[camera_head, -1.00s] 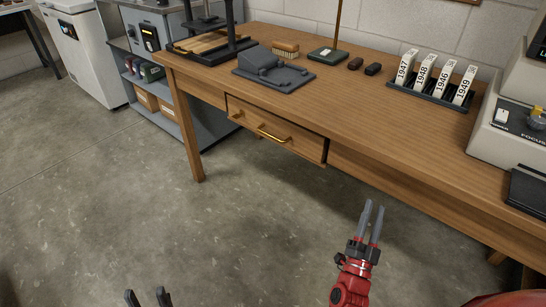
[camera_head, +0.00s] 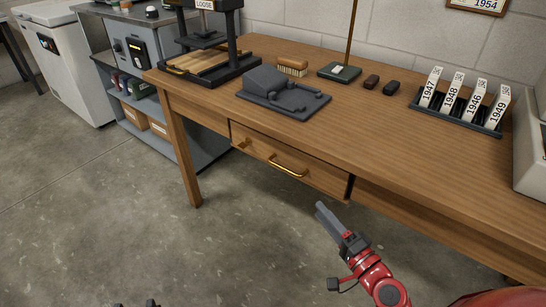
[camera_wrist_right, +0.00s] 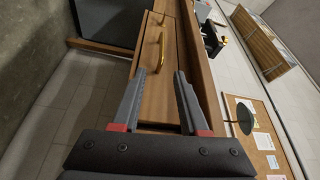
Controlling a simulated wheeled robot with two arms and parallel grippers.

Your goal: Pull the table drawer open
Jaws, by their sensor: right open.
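The table drawer (camera_head: 317,178) is in the front of the wooden table, with a brass bar handle (camera_head: 287,166) on its front. A small brass knob or lock (camera_head: 244,143) sits left of the handle. The drawer looks shut. My right gripper (camera_head: 323,211) is open and empty, below and to the right of the handle, apart from it. In the right wrist view the handle (camera_wrist_right: 160,53) shows beyond the two open fingers (camera_wrist_right: 158,92). My left gripper (camera_head: 137,304) shows only as fingertips at the bottom edge of the head view; its opening is unclear.
The wooden table (camera_head: 400,165) bears a press (camera_head: 205,50), a grey device (camera_head: 283,93), a brush (camera_head: 292,66) and a rack of numbered tags (camera_head: 455,112). A grey shelf unit (camera_head: 140,70) stands behind left. The floor before the drawer is clear.

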